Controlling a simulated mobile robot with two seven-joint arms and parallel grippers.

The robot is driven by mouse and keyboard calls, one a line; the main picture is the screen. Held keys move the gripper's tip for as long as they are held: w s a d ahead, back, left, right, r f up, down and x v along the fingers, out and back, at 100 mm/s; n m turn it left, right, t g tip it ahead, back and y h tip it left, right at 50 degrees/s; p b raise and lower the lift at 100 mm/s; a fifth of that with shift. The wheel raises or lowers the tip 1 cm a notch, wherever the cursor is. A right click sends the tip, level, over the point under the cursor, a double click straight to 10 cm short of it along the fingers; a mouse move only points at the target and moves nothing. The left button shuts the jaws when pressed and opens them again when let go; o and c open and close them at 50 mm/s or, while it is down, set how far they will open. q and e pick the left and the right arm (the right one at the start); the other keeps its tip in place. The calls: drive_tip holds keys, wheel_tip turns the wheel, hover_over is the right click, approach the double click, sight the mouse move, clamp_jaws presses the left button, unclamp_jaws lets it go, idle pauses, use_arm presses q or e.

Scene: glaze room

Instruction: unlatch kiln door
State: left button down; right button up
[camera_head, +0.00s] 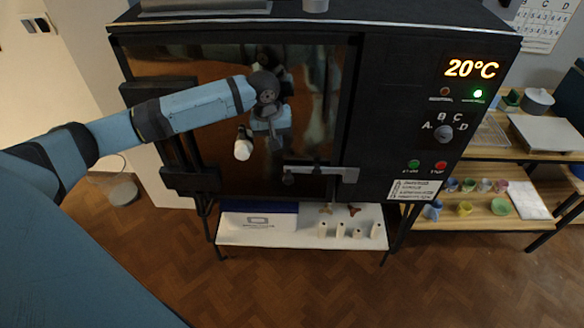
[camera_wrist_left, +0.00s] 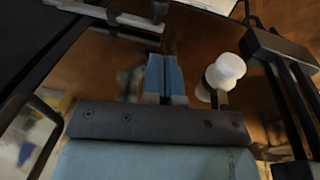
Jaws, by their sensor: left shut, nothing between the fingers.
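The kiln (camera_head: 395,120) stands ahead with its dark, glossy door (camera_head: 225,65) closed. A grey latch bar (camera_head: 325,171) lies across the lower right part of the door front, roughly level. It also shows at the top left of the left wrist view (camera_wrist_left: 110,14). My left gripper (camera_head: 275,140) is in front of the door, above and left of the latch bar, and apart from it. Its blue fingers (camera_wrist_left: 164,78) are shut and empty. A white knob (camera_head: 243,150) on a dark stem stands out from the door beside the fingers. My right gripper is not in view.
Black hinges (camera_head: 190,180) are at the door's left side. A shelf (camera_head: 290,233) below holds a box and several small posts. The display (camera_head: 471,68) reads 20°C above a dial (camera_head: 444,132). Wooden shelves (camera_head: 470,208) with small pots stand right. The front floor is clear.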

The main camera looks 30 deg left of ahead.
sight(288, 177)
use_arm(q)
drive_tip(key=shift+s, duration=0.1)
drive_tip(key=f, duration=0.4)
drive_tip(key=w+d+f+p, duration=0.1)
drive_tip(key=f, duration=0.4)
drive_tip(key=w+f+p, duration=0.1)
drive_tip(key=f, duration=0.4)
drive_tip(key=shift+d, duration=0.15)
drive_tip(key=shift+w, duration=0.1)
